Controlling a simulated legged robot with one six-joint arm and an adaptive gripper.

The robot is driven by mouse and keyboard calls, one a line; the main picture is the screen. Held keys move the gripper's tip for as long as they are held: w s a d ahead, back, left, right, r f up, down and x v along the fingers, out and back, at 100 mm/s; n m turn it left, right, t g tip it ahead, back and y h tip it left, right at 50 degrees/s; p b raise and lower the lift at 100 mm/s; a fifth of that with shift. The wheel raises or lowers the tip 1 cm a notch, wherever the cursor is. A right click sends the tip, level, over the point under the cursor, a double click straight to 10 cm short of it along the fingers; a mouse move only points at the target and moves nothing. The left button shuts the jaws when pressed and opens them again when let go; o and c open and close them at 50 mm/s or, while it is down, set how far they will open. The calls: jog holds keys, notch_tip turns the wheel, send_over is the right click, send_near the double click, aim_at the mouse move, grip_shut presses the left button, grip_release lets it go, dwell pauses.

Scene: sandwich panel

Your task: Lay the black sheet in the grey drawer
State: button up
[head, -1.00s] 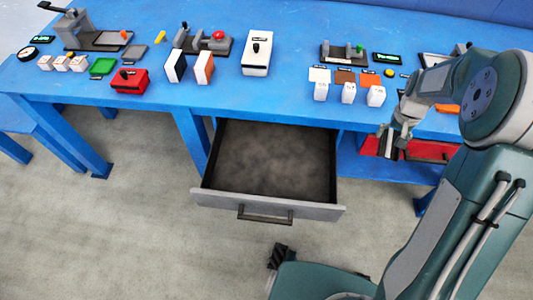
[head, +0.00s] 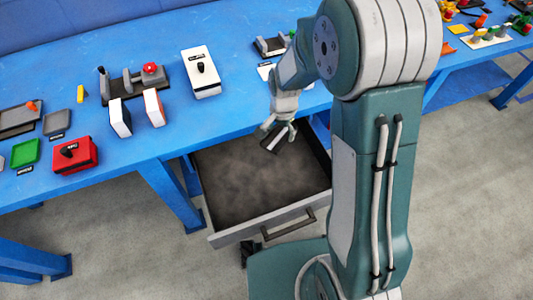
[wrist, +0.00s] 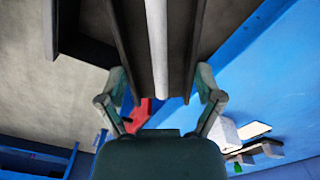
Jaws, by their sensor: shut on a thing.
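The grey drawer (head: 232,190) is pulled out from under the blue bench, with a bare dark floor and a handle on its front. My gripper (head: 279,130) hangs over its back right part, fingers pointing down. It is shut on the black sheet (head: 271,143), a small dark piece with a pale stripe. In the wrist view the sheet (wrist: 132,50) runs up between the two fingers, dark on both sides of a white strip. Its far end is out of view. The sheet appears above the drawer floor; the exact gap cannot be told.
The blue bench (head: 225,113) stands behind and above the drawer. On it are a red box (head: 74,155), a white box (head: 201,72), two upright blocks and a red-button device (head: 150,70). My arm hides the bench at right.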

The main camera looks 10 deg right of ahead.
jog(key=s+f+m, duration=0.1)
jog(key=s+m, duration=0.4)
jog(key=m, duration=0.1)
send_over(273, 191)
notch_tip(273, 191, down, 18)
jog(key=shift+w+a+f, duration=0.1)
jog(key=shift+w+f, duration=0.05)
jog(key=shift+f, duration=1.15)
jog(key=shift+f, duration=0.7)
